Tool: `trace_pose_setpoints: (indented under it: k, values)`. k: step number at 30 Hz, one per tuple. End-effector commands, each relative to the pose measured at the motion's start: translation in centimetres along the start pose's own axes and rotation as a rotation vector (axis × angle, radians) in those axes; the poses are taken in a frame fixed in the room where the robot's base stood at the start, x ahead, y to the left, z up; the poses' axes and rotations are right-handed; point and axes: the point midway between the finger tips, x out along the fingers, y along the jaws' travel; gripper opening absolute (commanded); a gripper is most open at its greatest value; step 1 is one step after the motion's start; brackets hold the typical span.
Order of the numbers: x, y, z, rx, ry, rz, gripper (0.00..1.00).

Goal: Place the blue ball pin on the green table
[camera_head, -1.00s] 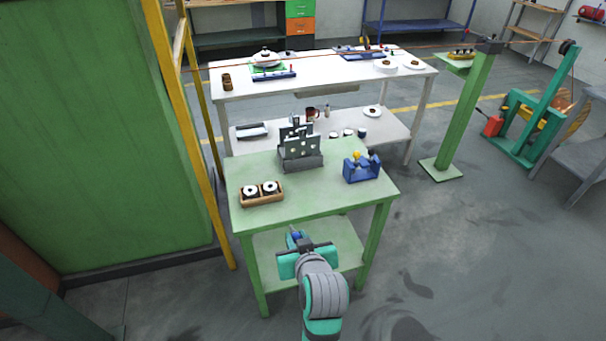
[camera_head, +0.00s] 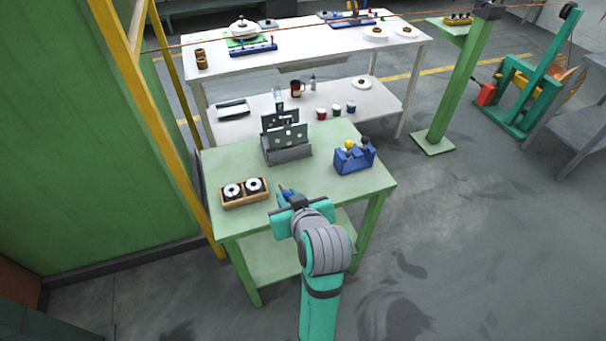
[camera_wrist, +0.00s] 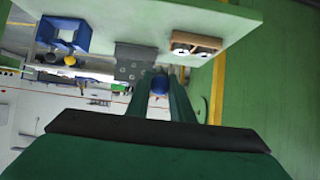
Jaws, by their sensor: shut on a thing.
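My gripper (camera_head: 286,193) is shut on the blue ball pin (camera_wrist: 159,85), whose round blue head shows between the two fingers in the wrist view. In the head view the blue ball pin (camera_head: 285,189) is a small blue tip at the end of my gripper. My gripper appears at the front part of the green table (camera_head: 335,192); its height above the top is hard to tell. The pin's lower part is hidden.
On the green table stand a wooden tray with two spools (camera_head: 245,205), a grey rack with upright plates (camera_head: 288,155) and a blue holder (camera_head: 354,160) with a yellow and a dark ball pin. A white table (camera_head: 310,42) stands behind.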

Motion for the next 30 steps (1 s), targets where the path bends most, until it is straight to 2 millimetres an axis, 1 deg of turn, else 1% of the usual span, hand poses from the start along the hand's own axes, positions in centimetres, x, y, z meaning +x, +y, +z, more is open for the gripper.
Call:
trace_pose_setpoints:
  k: [6,11,12,18,21,28,30]
  values:
    - [3.7,3.0,0.2,-0.002,-0.003,-0.008,0.0]
    - [6.2,5.7,0.3,-0.002,-0.002,-0.007,0.0]
    - [6.9,6.2,0.9,0.0,-0.004,-0.008,0.0]
    - [9.8,8.3,2.7,0.0,-0.002,-0.004,0.0]
    - [10.6,8.9,3.1,-0.001,-0.002,-0.004,0.0]
    - [11.7,9.6,3.8,0.0,-0.001,-0.005,0.0]
    - [12.2,9.6,4.6,0.0,-0.002,-0.005,0.0]
